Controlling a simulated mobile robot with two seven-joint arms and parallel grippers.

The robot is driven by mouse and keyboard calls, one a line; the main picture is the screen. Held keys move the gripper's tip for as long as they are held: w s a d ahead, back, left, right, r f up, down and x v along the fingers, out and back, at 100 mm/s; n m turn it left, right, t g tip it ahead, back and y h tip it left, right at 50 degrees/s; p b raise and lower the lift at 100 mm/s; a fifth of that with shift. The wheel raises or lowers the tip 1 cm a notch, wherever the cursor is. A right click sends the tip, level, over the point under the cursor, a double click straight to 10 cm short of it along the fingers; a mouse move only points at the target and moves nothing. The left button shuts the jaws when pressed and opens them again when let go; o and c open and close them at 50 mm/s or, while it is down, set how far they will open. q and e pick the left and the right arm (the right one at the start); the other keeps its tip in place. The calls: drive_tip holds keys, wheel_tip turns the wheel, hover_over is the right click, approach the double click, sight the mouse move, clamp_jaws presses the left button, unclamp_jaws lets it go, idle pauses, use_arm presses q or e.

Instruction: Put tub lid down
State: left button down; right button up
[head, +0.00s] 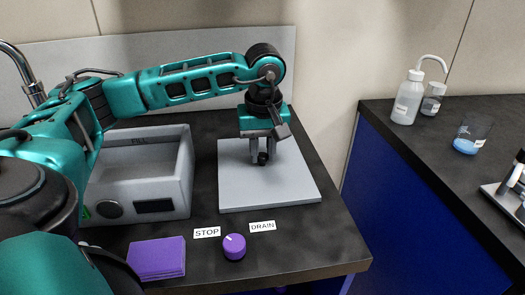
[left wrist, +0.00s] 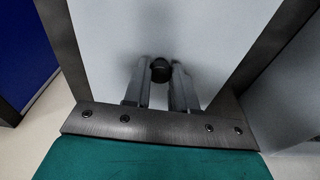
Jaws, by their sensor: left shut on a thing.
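The tub lid (head: 285,192) is a flat pale grey square plate with a small black knob (head: 263,158). It is level, at or very near the dark countertop, right of the tub; I cannot tell whether it fully touches. My left gripper (head: 261,156) points down over the lid and is shut on the knob. The left wrist view shows the black knob (left wrist: 160,69) between the fingers and the pale lid (left wrist: 205,35) beneath. The grey tub (head: 184,185) stands open on the left, marked FILL inside, partly hidden by my arm. My right gripper is out of view.
A purple dial (head: 234,247) sits between STOP (head: 207,232) and DRAIN (head: 262,226) labels in front of the lid. Purple cloths (head: 156,258) lie at the front left. A bottle (head: 408,98) and a beaker (head: 472,136) with blue liquid stand on the right-hand counter, across a gap.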

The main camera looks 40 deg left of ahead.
sight(263, 169)
use_arm(q)
drive_tip(key=shift+r, duration=0.1)
drive_tip(key=c, duration=0.9)
unclamp_jaws()
drive_tip(key=shift+r, duration=0.15)
drive_tip(key=r, duration=0.4)
drive_tip(key=r+p, duration=0.1)
drive_tip(key=r, duration=0.2)
drive_tip(key=s+d+r+p, duration=0.1)
drive_tip(key=r, duration=0.3)
drive_tip(key=shift+r, duration=0.35)
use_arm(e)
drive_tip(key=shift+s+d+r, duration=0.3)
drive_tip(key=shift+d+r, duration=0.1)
